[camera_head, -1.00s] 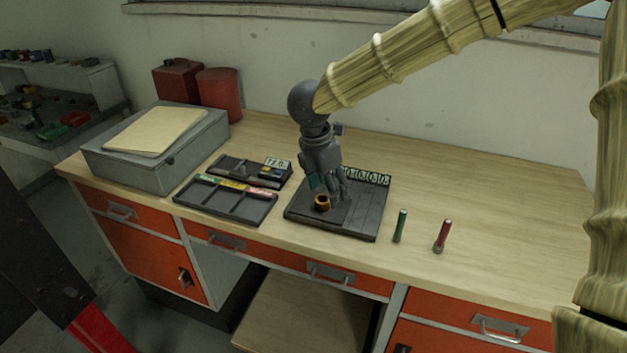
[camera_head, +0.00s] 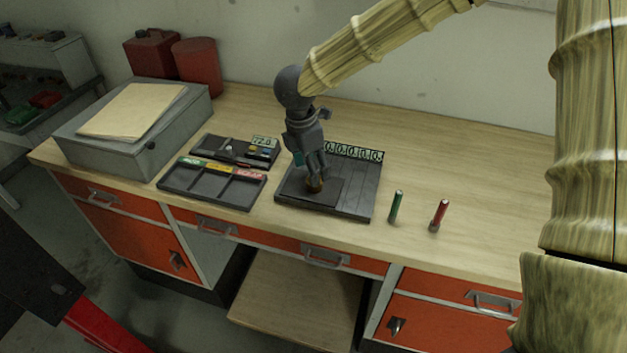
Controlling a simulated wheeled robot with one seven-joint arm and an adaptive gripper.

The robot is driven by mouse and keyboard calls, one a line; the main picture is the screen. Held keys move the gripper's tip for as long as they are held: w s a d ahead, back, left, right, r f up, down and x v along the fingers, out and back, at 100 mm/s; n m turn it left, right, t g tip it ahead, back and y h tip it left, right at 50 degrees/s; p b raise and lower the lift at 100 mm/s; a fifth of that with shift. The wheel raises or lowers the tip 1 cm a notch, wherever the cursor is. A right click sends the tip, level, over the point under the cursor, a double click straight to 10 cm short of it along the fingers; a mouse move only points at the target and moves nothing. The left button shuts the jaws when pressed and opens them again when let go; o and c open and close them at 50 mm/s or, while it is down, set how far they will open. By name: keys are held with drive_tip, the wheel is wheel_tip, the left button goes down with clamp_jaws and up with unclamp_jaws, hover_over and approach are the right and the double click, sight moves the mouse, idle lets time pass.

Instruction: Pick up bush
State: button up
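The bush is a small brass-coloured ring (camera_head: 315,185) standing on the dark work tray (camera_head: 350,200) on the bench. My gripper (camera_head: 315,175) points down at it, with its fingertips right at the bush and partly covering it. The fingers appear to be around or just above the ring. At this size I cannot tell whether they touch it or have closed on it.
A sorting tray (camera_head: 200,190) with coloured labels and a dark device (camera_head: 225,150) lie to the left. A green cylinder (camera_head: 396,207) and a red one (camera_head: 439,215) stand to the right. A grey case (camera_head: 90,155) is far left. The bench's right side is clear.

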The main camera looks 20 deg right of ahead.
drive_tip(key=shift+s+d+f+p, duration=0.15)
drive_tip(key=shift+s+f+p, duration=0.3)
drive_tip(key=shift+s+p, duration=0.1)
drive_tip(key=shift+w+d+f, duration=0.1)
drive_tip(key=shift+w+f, duration=0.1)
drive_tip(key=shift+f, duration=0.5)
drive_tip(key=shift+w+d+f, duration=0.1)
drive_tip(key=shift+w+f, duration=0.1)
drive_tip(key=shift+f, duration=0.45)
drive_tip(key=shift+s+r, duration=0.15)
drive_tip(key=shift+s, duration=0.1)
drive_tip(key=shift+w+a, duration=0.1)
drive_tip(key=shift+w, duration=0.05)
drive_tip(key=c, duration=1.3)
